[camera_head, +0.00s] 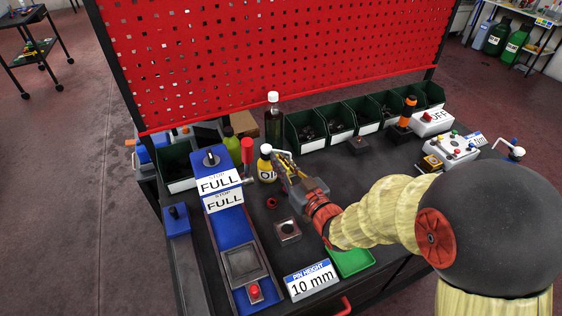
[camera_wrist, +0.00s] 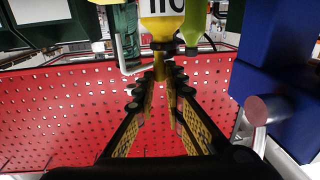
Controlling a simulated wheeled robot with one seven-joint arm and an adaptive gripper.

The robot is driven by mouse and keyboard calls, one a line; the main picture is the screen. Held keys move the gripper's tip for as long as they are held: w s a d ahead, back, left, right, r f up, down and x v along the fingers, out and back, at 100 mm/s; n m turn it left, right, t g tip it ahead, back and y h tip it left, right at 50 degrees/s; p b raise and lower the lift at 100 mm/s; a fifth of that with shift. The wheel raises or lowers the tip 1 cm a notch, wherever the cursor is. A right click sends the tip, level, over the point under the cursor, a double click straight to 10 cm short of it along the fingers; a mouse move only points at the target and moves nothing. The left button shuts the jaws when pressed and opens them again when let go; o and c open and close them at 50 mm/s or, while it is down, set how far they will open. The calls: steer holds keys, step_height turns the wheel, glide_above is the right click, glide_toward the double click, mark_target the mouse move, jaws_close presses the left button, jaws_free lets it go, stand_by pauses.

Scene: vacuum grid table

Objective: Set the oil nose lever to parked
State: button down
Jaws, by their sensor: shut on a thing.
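The yellow oil bottle (camera_head: 265,170) with a white cap stands on the dark table, left of my gripper (camera_head: 279,157). My gripper reaches in from the right at the height of the bottle's upper part. In the wrist view, the bottle (camera_wrist: 162,26) appears upside down at the top centre, its label partly cut off. My gripper (camera_wrist: 159,76) points at the bottle's neck, with a small yellow part, seemingly the nose lever (camera_wrist: 159,66), between its fingertips. The fingers hide most of this part, so its exact setting cannot be told.
A red-capped cylinder (camera_head: 247,152) and a blue unit with FULL labels (camera_head: 222,208) stand left of the bottle. A dark glass bottle (camera_head: 273,118) stands behind it. Green bins (camera_head: 306,128) line the back below the red pegboard (camera_head: 270,60). A small red ring (camera_head: 272,203) lies in front.

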steer(key=c, duration=1.8)
jaws_free()
steer(key=shift+c, duration=0.2)
steer(key=v, duration=1.2)
steer(key=shift+c, duration=0.4)
